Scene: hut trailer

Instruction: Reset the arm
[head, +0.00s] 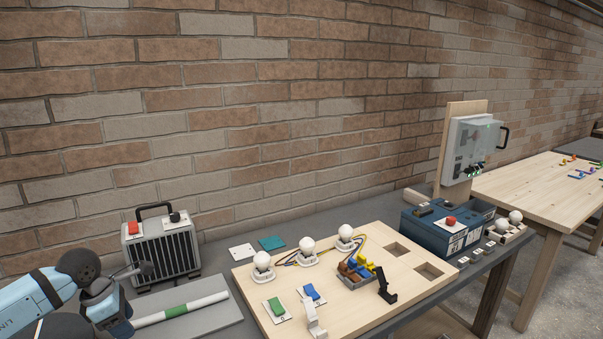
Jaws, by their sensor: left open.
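My left arm, light blue and dark grey, comes in at the lower left. Its gripper (138,270) is small in the picture, in front of the grey ribbed box, and it is open with nothing seen between its fingers. Whether it touches the box cannot be told. My right gripper is not in view.
The grey ribbed box (163,251) has a handle and a red button. A white-green rod (180,309) lies beside the arm. A wooden board (350,312) carries bulbs, switches and wires. A blue box (432,234) stands right, before a wooden table (530,186). A brick wall (220,110) closes the back.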

